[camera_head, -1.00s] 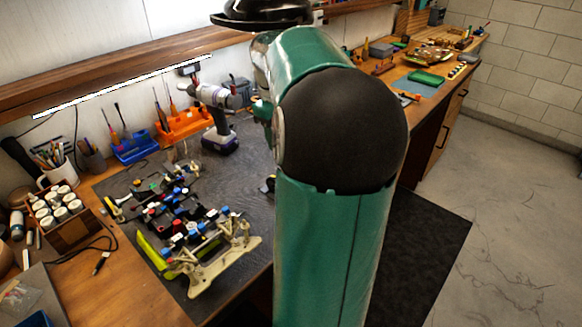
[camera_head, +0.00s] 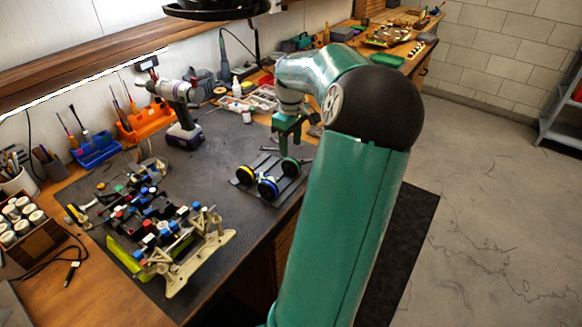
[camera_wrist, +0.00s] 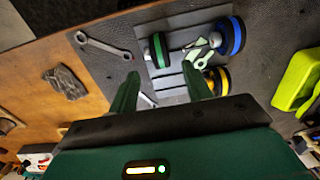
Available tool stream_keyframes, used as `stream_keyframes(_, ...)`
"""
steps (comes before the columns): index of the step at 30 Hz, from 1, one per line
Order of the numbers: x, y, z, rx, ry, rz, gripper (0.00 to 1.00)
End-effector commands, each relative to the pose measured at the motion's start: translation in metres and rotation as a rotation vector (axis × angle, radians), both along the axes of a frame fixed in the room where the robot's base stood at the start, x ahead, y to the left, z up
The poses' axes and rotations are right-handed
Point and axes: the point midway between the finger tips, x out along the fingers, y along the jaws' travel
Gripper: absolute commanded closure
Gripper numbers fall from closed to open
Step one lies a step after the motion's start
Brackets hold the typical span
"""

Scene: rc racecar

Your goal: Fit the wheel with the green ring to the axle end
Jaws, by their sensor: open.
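The wheel with the green ring (camera_wrist: 157,50) stands on edge on a grey rack in the wrist view. The wheel lies just beyond the fingertips, apparently untouched. In the head view my gripper (camera_head: 287,148) is above the wheel. The car chassis (camera_head: 160,222) is on the dark mat to the left, with many small parts. I cannot make out the bare axle end.
A blue-ringed wheel (camera_wrist: 230,36) and a yellow-ringed wheel (camera_wrist: 217,80) share the rack. A wrench (camera_wrist: 103,46) lies beside it. A drill (camera_head: 180,110) stands behind. Mat between chassis and rack is clear.

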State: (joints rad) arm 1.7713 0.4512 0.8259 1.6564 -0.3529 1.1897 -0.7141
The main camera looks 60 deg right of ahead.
Motion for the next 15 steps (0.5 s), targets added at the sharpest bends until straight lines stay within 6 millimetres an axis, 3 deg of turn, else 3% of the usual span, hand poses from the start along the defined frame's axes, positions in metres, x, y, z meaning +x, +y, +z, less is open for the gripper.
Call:
stream_keyframes(9,-0.002,0.001,-0.044,0.003,0.000,0.001,0.51)
stream_keyframes(15,-0.001,0.001,-0.050,0.000,-0.001,0.000,0.51)
